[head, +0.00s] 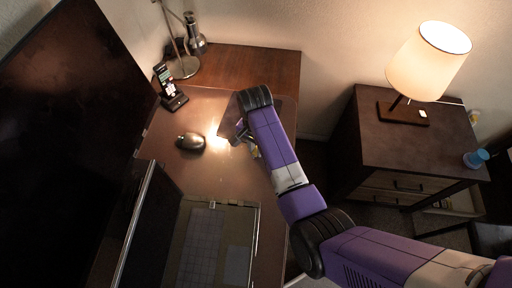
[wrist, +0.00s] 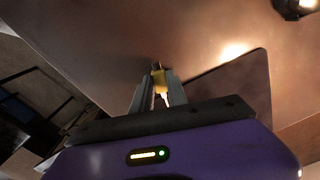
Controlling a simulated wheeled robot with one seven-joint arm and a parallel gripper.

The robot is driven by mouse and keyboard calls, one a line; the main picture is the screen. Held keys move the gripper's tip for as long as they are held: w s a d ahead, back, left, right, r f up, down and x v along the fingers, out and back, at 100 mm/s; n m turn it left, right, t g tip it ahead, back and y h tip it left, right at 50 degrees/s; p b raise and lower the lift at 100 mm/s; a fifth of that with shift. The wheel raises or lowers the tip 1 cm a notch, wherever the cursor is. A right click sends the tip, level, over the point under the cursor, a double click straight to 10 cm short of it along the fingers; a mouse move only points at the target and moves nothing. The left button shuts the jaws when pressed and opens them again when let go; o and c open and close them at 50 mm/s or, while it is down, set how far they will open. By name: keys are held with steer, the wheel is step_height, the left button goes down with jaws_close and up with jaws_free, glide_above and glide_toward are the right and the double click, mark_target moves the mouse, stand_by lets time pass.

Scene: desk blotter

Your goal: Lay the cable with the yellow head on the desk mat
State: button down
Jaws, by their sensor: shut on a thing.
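The cable's yellow head (wrist: 158,78) shows between the two fingertips of my gripper (wrist: 156,92) in the wrist view, with a pale part just below it. My gripper is shut on it. In the head view a small yellow bit (head: 255,152) shows beside my gripper (head: 243,136), partly hidden by my arm. The rest of the cable cannot be made out. The desk mat (head: 236,182) is a brown, shiny sheet on the desk. My gripper is over its right part; I cannot tell whether the cable touches it. The mat also fills much of the wrist view (wrist: 110,30).
A dark computer mouse (head: 190,141) lies on the mat left of my gripper. A cordless phone (head: 170,90) and a metal desk lamp (head: 186,66) stand behind. A nightstand (head: 400,145) stands right. The mat between mouse and laptop is clear.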

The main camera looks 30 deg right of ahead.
steer(key=shift+f, duration=0.15)
steer(key=c, duration=1.3)
jaws_free()
step_height(320, 180, up, 12)
steer(key=shift+r, duration=0.2)
steer(key=shift+a, duration=0.1)
